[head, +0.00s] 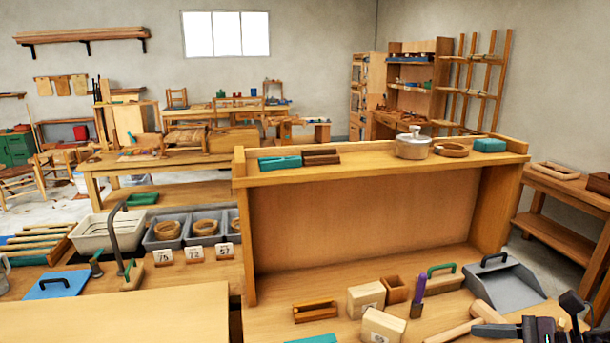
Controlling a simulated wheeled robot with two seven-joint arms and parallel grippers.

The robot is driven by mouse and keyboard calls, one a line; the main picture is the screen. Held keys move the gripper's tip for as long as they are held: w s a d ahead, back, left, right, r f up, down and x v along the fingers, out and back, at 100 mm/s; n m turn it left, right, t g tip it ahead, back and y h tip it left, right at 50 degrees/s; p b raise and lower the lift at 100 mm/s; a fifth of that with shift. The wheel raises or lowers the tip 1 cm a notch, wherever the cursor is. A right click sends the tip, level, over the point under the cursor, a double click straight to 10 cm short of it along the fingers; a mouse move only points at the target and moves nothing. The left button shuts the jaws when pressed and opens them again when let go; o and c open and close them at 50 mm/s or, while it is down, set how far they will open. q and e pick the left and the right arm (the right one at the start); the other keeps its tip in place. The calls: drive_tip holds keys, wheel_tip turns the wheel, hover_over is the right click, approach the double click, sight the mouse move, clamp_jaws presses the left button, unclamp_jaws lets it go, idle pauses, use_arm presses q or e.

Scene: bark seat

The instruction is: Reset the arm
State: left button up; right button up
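The dark parts of my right gripper (520,329) show at the bottom right corner, low over the front bench. They are cut off by the frame edge, and I cannot tell whether the fingers are apart or hold anything. A wooden mallet (456,331) lies just left of it, partly at the frame edge. A grey dustpan (506,287) with a black handle lies just behind it. My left gripper is not in view.
The wooden bench has a raised shelf (375,178) bearing a metal pot (412,146). Pale wooden blocks (366,299), a small wooden box (395,289) and a purple-handled tool (418,292) stand on the bench. Grey bins (165,245), a white basket (95,245) and a blue board (55,284) are left.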

drive_tip(key=w+a+f+m+t+h, duration=0.25)
drive_tip(key=a+f+m, duration=0.25)
drive_tip(key=a+m, duration=0.45)
drive_tip(key=w+a+f+m+t+h, duration=0.1)
drive_tip(key=a+f+m+t+h, duration=0.15)
drive_tip(key=a+f+m, duration=0.65)
drive_tip(key=s+d+f+m+g+h, duration=0.25)
drive_tip(key=s+m+g, duration=0.35)
drive_tip(key=m, duration=0.7)
drive_tip(key=s+d+f+m+g+h, duration=0.1)
drive_tip(key=s+d+m+g+h, duration=0.15)
drive_tip(key=s+m, duration=0.85)
wheel_tip(320, 180, down, 36)
drive_tip(key=m+g+b, duration=0.2)
drive_tip(key=b, duration=0.3)
use_arm(q)
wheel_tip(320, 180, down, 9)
drive_tip(key=b, duration=0.3)
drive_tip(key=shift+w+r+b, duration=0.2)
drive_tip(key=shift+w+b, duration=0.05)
drive_tip(key=shift+b, duration=0.05)
use_arm(e)
drive_tip(key=s+d+f+g, duration=0.1)
drive_tip(key=s+d+f, duration=0.2)
drive_tip(key=s+f, duration=1.7)
drive_tip(key=shift+f+h, duration=0.3)
drive_tip(key=shift+h, duration=0.1)
